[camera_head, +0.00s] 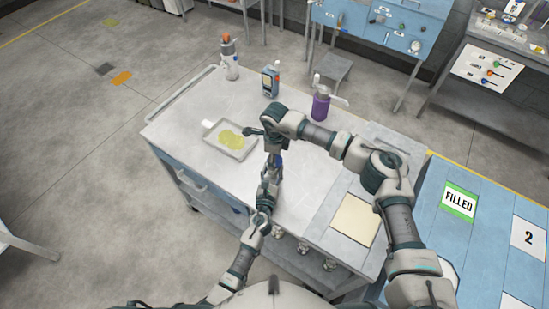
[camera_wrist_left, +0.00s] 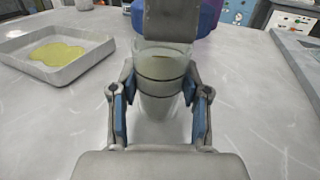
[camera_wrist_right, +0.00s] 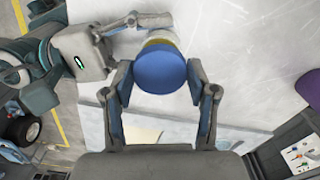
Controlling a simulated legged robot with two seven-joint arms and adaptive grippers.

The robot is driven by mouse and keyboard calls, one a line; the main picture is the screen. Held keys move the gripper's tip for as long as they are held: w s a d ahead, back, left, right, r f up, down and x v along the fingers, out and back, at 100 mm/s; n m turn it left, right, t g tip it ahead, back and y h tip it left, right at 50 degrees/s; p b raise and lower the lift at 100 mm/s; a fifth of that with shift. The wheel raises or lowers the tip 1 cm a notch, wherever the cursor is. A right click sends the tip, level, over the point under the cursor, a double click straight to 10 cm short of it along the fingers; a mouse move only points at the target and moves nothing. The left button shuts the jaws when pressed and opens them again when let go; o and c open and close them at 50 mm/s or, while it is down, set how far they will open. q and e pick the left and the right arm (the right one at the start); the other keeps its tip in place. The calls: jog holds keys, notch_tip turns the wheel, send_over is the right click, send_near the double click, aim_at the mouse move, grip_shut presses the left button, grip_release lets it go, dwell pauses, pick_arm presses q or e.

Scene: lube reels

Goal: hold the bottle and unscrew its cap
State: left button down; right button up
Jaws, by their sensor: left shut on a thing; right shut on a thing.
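The bottle is a translucent, pale cup-like body (camera_wrist_left: 158,88) standing upright on the table in the left wrist view. My left gripper (camera_wrist_left: 160,92) is shut around its sides. A wide blue cap (camera_wrist_right: 160,70) tops it in the right wrist view, and the cap's edge also shows in the left wrist view (camera_wrist_left: 207,20). My right gripper (camera_wrist_right: 160,84) is above the bottle, shut on the cap with one finger on each side. In the head view my arms hide most of the bottle and both fingertip pairs. I cannot tell whether the cap is loose.
A shallow tray with yellow liquid (camera_head: 213,148) lies left of my grippers. A beige pad (camera_head: 354,220) lies on the right.

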pick_arm(q)
jog(key=shift+d, duration=0.1)
pick_arm(e)
jog(key=shift+s+r, duration=0.1)
jog(key=shift+r, duration=1.9)
pick_arm(q)
jog(key=shift+c, duration=2.3)
grip_release()
jog(key=shift+d, duration=0.1)
pick_arm(e)
jog(key=shift+d, duration=0.1)
